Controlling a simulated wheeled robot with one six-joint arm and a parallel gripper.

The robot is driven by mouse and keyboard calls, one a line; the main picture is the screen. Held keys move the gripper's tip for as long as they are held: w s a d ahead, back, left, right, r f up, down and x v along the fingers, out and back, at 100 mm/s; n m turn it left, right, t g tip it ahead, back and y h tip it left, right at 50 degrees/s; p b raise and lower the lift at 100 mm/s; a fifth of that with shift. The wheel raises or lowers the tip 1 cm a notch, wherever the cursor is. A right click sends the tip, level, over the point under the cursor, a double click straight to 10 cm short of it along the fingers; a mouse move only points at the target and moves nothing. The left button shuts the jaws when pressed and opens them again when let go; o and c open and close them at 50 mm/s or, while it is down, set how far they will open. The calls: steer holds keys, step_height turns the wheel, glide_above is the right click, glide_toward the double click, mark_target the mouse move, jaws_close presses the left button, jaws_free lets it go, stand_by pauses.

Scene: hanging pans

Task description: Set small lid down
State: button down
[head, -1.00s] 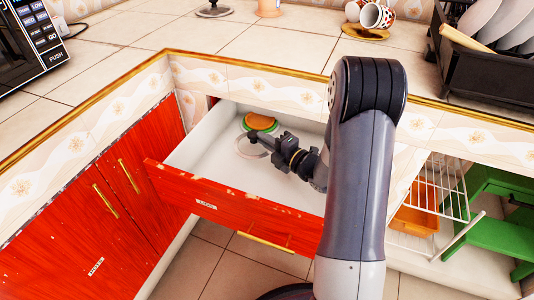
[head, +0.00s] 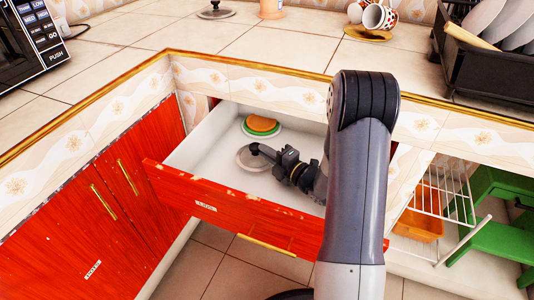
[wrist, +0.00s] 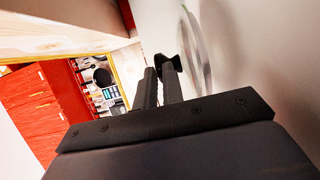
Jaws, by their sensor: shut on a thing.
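The small lid, a clear disc with a pale rim (head: 248,163), is inside the open drawer (head: 205,150), low over its white floor. My gripper (head: 262,150) is shut on its dark knob. In the wrist view, my gripper (wrist: 160,75) reaches the dark knob, and the lid (wrist: 196,48) shows nearly edge-on beside the white surface. I cannot tell whether the lid touches the drawer floor.
An orange and green round thing (head: 261,125) sits on the drawer floor just behind the lid. The drawer's red front (head: 225,210) is the near barrier. Bare floor lies left of the lid. Another lid (head: 216,12) stands on the counter.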

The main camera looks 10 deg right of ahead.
steer(key=shift+f+b, duration=0.2)
steer(key=shift+b, duration=0.1)
steer(key=c, duration=1.5)
jaws_free()
steer(key=shift+c, duration=0.2)
steer(key=shift+r, duration=0.15)
steer(key=shift+r+p, duration=0.55)
steer(key=shift+p, duration=0.5)
steer(key=shift+s+d+r, duration=0.1)
steer(key=shift+s+d, duration=0.1)
steer(key=v, duration=0.7)
